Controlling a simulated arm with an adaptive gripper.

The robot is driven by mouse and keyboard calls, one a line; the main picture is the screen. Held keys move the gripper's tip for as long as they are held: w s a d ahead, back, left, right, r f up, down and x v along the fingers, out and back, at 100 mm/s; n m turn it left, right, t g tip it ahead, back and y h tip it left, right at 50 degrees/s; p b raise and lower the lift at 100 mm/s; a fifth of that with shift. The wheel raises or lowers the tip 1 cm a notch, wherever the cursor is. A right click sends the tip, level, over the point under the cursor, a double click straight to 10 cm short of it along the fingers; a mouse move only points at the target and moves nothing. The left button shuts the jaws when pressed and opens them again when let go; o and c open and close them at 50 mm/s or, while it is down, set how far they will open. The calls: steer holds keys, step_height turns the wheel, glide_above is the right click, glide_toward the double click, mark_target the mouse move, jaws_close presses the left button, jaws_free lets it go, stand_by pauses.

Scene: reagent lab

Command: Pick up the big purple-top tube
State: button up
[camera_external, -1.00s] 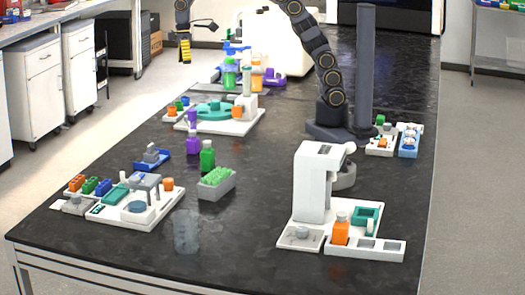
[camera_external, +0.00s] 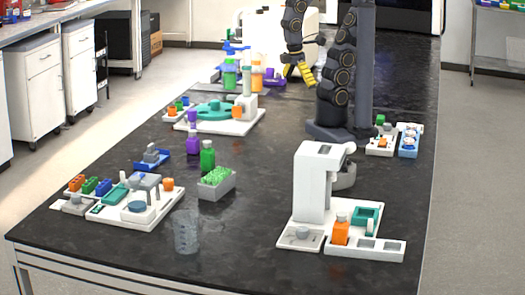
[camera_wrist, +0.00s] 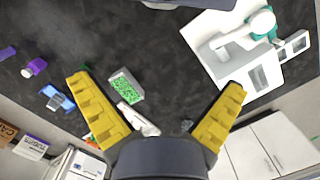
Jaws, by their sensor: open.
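A purple bottle (camera_external: 193,143) stands upright on the black bench, just behind and left of a green bottle (camera_external: 207,155). A smaller purple piece (camera_external: 192,116) shows behind it, by the white board with the teal disc. More purple shows around an orange vessel (camera_external: 257,77) farther back, too small to make out. I cannot tell which is the big purple-top tube. In the wrist view a purple bottle (camera_wrist: 36,67) lies left of my gripper (camera_wrist: 160,95), outside the fingers. My gripper (camera_external: 300,73) is open and empty, beside my arm over the bench's back part.
A grey box with green contents (camera_external: 217,183), a clear beaker (camera_external: 187,232) and a white board with coloured blocks (camera_external: 135,212) stand front left. A tall white device (camera_external: 313,182) stands front right. A blue rack (camera_external: 153,157) sits left.

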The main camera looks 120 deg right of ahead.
stand_by(0.3)
steer(key=c, duration=0.6)
steer(key=shift+c, duration=0.2)
